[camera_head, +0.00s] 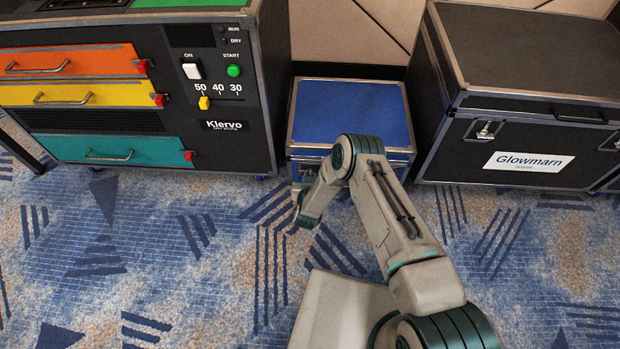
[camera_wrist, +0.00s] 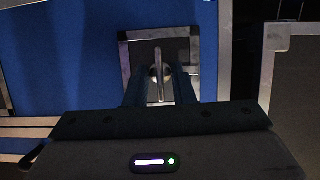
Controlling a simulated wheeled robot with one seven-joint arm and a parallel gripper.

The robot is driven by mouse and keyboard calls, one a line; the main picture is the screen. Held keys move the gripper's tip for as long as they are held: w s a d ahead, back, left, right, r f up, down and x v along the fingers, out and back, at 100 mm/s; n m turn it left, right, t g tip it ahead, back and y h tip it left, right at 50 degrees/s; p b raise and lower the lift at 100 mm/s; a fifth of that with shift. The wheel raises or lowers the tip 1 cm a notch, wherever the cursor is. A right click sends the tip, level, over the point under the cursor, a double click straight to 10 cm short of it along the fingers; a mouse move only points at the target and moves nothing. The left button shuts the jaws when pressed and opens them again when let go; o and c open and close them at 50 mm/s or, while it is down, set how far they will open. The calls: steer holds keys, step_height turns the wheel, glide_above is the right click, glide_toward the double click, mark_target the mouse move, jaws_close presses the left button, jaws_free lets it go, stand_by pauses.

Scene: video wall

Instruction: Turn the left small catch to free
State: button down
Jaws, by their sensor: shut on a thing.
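The small blue case (camera_head: 350,110) stands on the carpet between two larger black cases, its lid shut. In the wrist view its blue face (camera_wrist: 75,60) fills the upper left. The left small catch (camera_wrist: 158,66) is a thin metal bar over a round base on a dark, metal-edged plate. The bar points nearly straight up and down in that view. My gripper (camera_wrist: 160,88) has one finger on each side of the bar and is shut on it. In the head view my arm hides the catch and the fingertips.
On the left stands the black Klervo cabinet (camera_head: 225,126) with orange, yellow and teal drawers. On the right stands the black Glowmarn case (camera_head: 440,145) with its own latch (camera_head: 487,129). Patterned blue carpet (camera_head: 150,250) lies clear in front.

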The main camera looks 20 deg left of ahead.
steer(key=c, duration=1.6)
jaws_free()
steer(key=shift+f, duration=0.1)
steer(key=shift+s, duration=0.1)
steer(key=p+v, duration=0.5)
steer(key=v, duration=0.8)
steer(key=shift+s+d, duration=0.15)
steer(key=shift+s, duration=0.15)
